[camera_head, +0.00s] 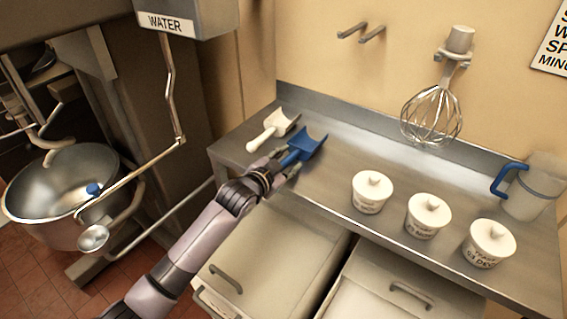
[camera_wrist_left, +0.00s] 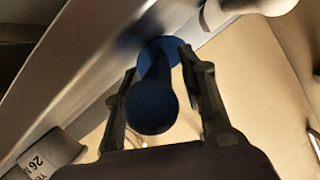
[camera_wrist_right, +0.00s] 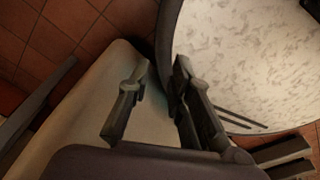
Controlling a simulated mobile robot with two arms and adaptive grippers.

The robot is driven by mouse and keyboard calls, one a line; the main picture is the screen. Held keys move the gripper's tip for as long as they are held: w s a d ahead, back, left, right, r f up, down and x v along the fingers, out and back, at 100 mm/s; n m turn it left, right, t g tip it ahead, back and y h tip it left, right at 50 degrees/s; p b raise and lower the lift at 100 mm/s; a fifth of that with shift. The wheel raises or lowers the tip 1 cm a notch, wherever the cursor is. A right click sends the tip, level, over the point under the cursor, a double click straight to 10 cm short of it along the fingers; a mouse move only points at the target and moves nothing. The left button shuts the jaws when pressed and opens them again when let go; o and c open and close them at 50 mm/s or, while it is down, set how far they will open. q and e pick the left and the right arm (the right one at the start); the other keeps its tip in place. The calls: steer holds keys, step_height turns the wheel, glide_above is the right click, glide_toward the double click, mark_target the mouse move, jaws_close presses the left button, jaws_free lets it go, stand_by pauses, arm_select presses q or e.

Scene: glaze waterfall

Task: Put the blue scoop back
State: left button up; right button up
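The blue scoop (camera_head: 306,144) is on or just above the steel counter, beside a white scoop (camera_head: 272,129), with its handle toward my left gripper (camera_head: 284,166). In the left wrist view the scoop's round handle end (camera_wrist_left: 152,108) lies between the fingers of my left gripper (camera_wrist_left: 158,62). Narrow gaps show beside the handle, so the fingers look open around it; contact at the tips is unclear. My right gripper (camera_wrist_right: 160,68) is out of the head view. Its fingers are apart with nothing between them.
The steel counter (camera_head: 330,175) holds several white lidded tubs (camera_head: 371,192) and a clear jug (camera_head: 530,187). A whisk (camera_head: 432,112) and empty hooks (camera_head: 361,32) are on the wall. A mixing bowl (camera_head: 62,195) stands left. A round speckled white surface (camera_wrist_right: 245,55) is near my right gripper.

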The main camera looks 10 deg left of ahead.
arm_select(q)
steer(key=v, duration=1.2)
steer(key=shift+r+b, duration=0.2)
steer(key=shift+b, duration=0.1)
steer(key=s+a+f+n+g+y, duration=0.15)
steer(key=s+f+g, duration=0.35)
steer(key=s, duration=0.5)
steer(key=s+a+f+n+g+y, duration=0.1)
steer(key=s+f+n+g, duration=0.15)
steer(key=s+f, duration=0.6)
steer(key=s+a+f+n+g+y, duration=0.25)
steer(key=s+f, duration=0.25)
steer(key=s, duration=0.7)
step_height(320, 180, down, 26)
steer(key=g, duration=0.2)
steer(key=s+a+f+g, duration=0.1)
steer(key=s+a+f, duration=0.1)
steer(key=s+f, duration=1.4)
steer(key=shift+s+a+f+h, duration=0.2)
steer(key=shift+s+h, duration=0.1)
steer(key=shift+s, duration=0.4)
